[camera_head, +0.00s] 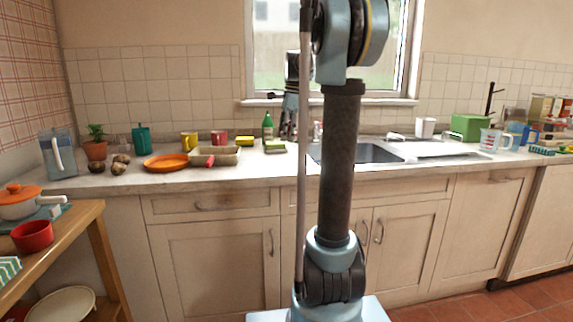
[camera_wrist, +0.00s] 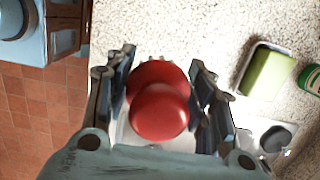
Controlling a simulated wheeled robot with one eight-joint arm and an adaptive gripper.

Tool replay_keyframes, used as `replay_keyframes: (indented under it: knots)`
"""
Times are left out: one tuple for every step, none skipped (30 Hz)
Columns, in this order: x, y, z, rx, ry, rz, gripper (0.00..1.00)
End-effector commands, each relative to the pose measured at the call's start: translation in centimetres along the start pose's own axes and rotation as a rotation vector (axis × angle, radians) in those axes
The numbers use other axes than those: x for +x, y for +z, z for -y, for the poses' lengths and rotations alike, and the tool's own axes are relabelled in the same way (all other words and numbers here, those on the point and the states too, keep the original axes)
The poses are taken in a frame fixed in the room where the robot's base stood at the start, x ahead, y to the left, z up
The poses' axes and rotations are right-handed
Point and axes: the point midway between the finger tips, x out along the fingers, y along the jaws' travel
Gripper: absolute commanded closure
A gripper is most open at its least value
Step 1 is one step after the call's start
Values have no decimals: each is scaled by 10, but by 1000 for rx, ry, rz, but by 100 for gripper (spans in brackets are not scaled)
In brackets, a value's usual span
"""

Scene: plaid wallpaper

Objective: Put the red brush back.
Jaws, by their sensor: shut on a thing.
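The red brush (camera_wrist: 160,108) has a rounded red knob, and it sits between the fingers of my gripper (camera_wrist: 160,72) in the wrist view. The fingers are shut on it from both sides. A few pale bristle tips show past its far edge. In the head view my gripper (camera_head: 287,125) is over the back of the counter, between the green bottle and the sink. My arm partly covers this area, and I cannot make out the brush there. A pale surface shows below the brush in the wrist view, but I cannot tell what it is.
A green sponge in a dish (camera_wrist: 266,72) and a green bottle (camera_wrist: 311,78) lie right of my gripper. The sink (camera_head: 365,153) is to the right in the head view. A tray (camera_head: 228,155) and orange plate (camera_head: 166,162) stand left on the counter (camera_head: 240,175).

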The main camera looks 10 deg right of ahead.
Motion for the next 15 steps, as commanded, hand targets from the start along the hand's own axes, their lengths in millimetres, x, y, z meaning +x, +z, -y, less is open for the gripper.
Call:
replay_keyframes:
  knots:
    - [2,0,-1,3,0,0,73]
    - [4,0,-1,4,0,0,73]
    - [9,-1,-1,5,-1,0,73]
    - [14,-2,-1,6,-1,0,73]
    - [19,-3,-1,7,-1,0,73]
    - [26,-5,-1,7,-1,0,73]
    - [31,-6,-1,8,-1,0,73]
    - [35,-8,0,9,-1,0,73]
    - [41,-10,0,10,-1,0,73]
    - [45,-11,-1,10,-1,0,73]
    - [48,-12,-1,11,-1,0,73]
    - [51,-13,-1,11,-1,0,73]
    - [53,-13,-1,12,-2,0,73]
    - [55,-14,-1,12,-2,0,73]
    - [56,-15,-1,13,-2,0,73]
